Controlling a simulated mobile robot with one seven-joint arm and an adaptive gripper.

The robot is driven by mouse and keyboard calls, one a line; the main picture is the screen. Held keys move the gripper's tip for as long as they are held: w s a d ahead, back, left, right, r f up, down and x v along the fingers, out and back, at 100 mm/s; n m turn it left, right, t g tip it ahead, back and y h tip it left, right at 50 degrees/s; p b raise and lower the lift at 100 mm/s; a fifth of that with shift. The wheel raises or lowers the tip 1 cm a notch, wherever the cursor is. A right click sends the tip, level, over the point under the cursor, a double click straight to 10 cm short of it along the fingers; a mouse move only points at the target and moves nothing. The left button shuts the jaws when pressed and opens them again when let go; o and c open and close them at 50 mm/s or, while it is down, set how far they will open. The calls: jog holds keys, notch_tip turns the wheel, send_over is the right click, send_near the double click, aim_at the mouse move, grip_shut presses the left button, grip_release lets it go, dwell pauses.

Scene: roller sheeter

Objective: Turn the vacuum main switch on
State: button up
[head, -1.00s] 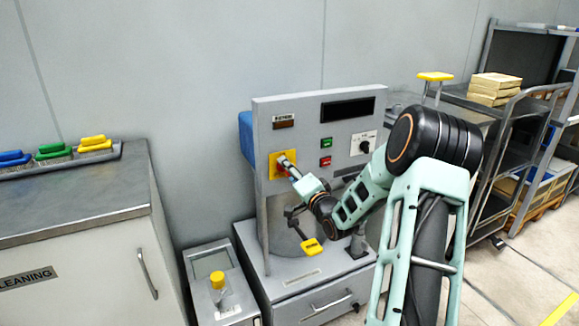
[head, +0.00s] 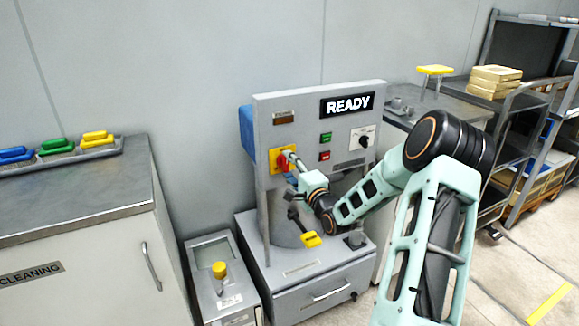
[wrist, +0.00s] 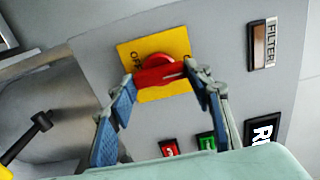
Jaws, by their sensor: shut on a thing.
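The main switch is a red rotary handle (wrist: 160,72) on a yellow plate (wrist: 176,42), at the left of the grey machine's front panel. In the head view the red handle (head: 281,162) is partly covered by my gripper (head: 291,160). In the wrist view my gripper (wrist: 161,79) has a blue-padded finger at each end of the handle and is shut on it. Lettering that looks like OFF shows on the plate, partly hidden. The panel display (head: 347,105) is lit and reads READY.
Green (head: 326,138) and red (head: 325,156) buttons and a black knob (head: 362,141) sit right of the switch. A yellow-ended lever (head: 311,240) hangs below my wrist. A cabinet with brushes (head: 96,138) stands at left. Shelving (head: 520,140) is at right.

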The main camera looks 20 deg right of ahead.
jog(key=o, duration=1.2)
jog(key=shift+c, duration=0.2)
jog(key=s, duration=1.2)
jog(key=shift+d, duration=0.2)
